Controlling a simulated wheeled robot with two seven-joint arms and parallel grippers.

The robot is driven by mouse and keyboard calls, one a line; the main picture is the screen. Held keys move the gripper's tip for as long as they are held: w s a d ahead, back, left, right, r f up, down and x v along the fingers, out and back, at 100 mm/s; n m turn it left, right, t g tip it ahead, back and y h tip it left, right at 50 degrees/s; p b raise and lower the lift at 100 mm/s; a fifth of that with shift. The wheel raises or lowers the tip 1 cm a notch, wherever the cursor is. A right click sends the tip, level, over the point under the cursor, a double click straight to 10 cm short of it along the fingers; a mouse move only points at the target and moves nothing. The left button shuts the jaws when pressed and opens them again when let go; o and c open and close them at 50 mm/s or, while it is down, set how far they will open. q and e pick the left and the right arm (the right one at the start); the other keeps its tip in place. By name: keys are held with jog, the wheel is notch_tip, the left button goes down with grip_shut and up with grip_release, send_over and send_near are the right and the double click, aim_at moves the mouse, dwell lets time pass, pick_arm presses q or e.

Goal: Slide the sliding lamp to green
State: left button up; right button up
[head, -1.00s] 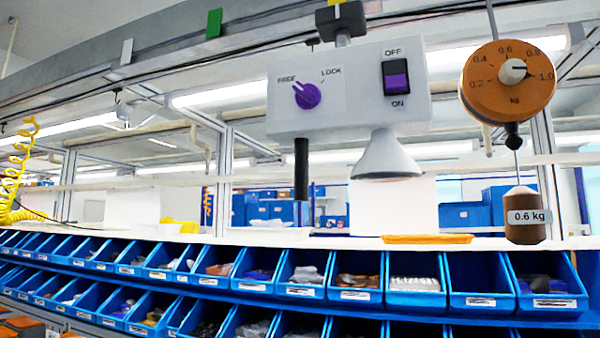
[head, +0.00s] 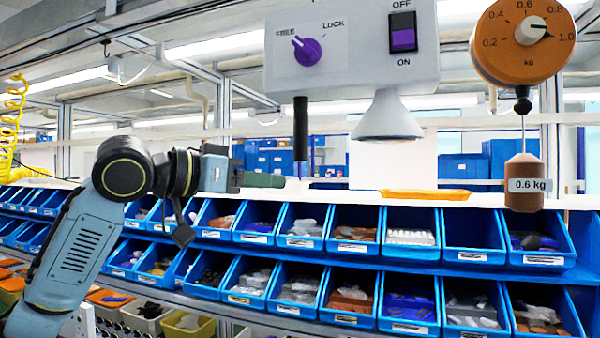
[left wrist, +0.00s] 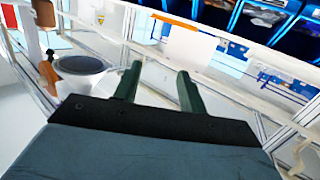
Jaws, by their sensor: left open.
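The sliding lamp (head: 350,65) is a white box with a cone-shaped shade below it, in the upper middle of the head view. Its purple knob (head: 308,50) points toward FREE. An OFF/ON switch (head: 402,32) is on its right, and a black handle (head: 301,135) hangs from its lower left. My left gripper (head: 265,180) is below and left of the handle, apart from it. In the left wrist view, its two dark green fingers (left wrist: 158,84) stand apart and empty. The lamp's shade (left wrist: 82,66) seems to show at the left there. The rail and any green mark are out of view.
A round orange scale (head: 525,48) with a hanging 0.6 kg weight (head: 524,200) is to the right of the lamp. Rows of blue bins (head: 300,240) run below. An orange tray (head: 425,195) lies on the shelf. A yellow coiled hose (head: 12,125) hangs far left.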

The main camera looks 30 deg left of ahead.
pick_arm(q)
jog(key=t, duration=0.1)
send_near(296, 128)
jog(key=shift+m+h, duration=0.4)
jog(key=shift+h, duration=0.1)
jog(key=p+x, duration=0.1)
jog(key=x, duration=0.2)
jog(key=p+x, duration=0.2)
jog(key=x, duration=0.1)
jog(key=p+x, duration=0.1)
jog(key=x, duration=0.3)
jog(key=shift+w+a+f+p, duration=0.15)
jog(key=shift+w+a+p, duration=0.05)
jog(key=shift+a+p, duration=0.2)
jog(key=shift+w+d, duration=0.25)
jog(key=shift+w, duration=0.15)
grip_shut()
